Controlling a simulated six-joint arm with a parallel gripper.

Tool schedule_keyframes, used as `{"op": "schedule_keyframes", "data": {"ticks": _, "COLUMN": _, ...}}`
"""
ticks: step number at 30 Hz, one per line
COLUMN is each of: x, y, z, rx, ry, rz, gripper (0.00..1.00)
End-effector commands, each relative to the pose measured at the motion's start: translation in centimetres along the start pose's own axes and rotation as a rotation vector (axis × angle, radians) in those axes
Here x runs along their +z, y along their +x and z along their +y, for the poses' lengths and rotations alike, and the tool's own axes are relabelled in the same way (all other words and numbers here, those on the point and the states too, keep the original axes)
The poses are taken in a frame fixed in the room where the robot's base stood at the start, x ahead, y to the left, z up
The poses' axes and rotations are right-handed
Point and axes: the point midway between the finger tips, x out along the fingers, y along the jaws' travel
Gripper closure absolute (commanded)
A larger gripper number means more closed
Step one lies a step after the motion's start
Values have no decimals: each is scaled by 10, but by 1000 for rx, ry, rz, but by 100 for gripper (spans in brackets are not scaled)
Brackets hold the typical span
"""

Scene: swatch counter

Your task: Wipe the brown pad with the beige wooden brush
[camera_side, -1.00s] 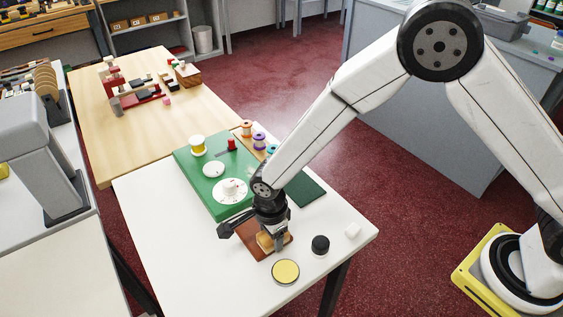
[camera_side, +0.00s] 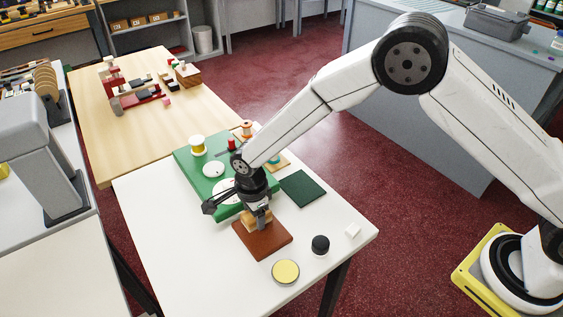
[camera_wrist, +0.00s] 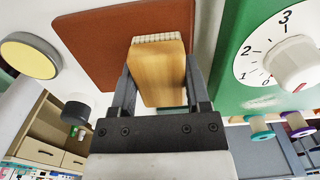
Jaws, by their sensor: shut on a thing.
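The brown pad (camera_side: 264,243) lies flat on the white table in front of the green board. In the wrist view the pad (camera_wrist: 95,45) fills the upper middle. My gripper (camera_side: 258,222) is over the pad's far edge, near the board. It is shut on the beige wooden brush (camera_wrist: 158,75), whose pale bristles (camera_wrist: 157,38) face the pad. The brush (camera_side: 252,217) is partly hidden by my fingers in the side view. I cannot tell for sure whether the bristles touch the pad.
A dark green pad (camera_side: 303,188) lies to the right.

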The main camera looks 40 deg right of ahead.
Motion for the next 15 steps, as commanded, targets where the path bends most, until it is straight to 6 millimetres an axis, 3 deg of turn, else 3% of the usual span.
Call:
{"op": "schedule_keyframes", "data": {"ticks": 8, "x": 0, "y": -1, "z": -25, "rx": -1, "ry": 1, "rz": 0, "gripper": 100}}
{"op": "schedule_keyframes", "data": {"ticks": 11, "x": 0, "y": -20, "z": -24, "rx": -4, "ry": 0, "rz": -2, "gripper": 100}}
{"op": "schedule_keyframes", "data": {"ticks": 15, "x": 0, "y": -32, "z": -23, "rx": 0, "ry": 0, "rz": 0, "gripper": 100}}
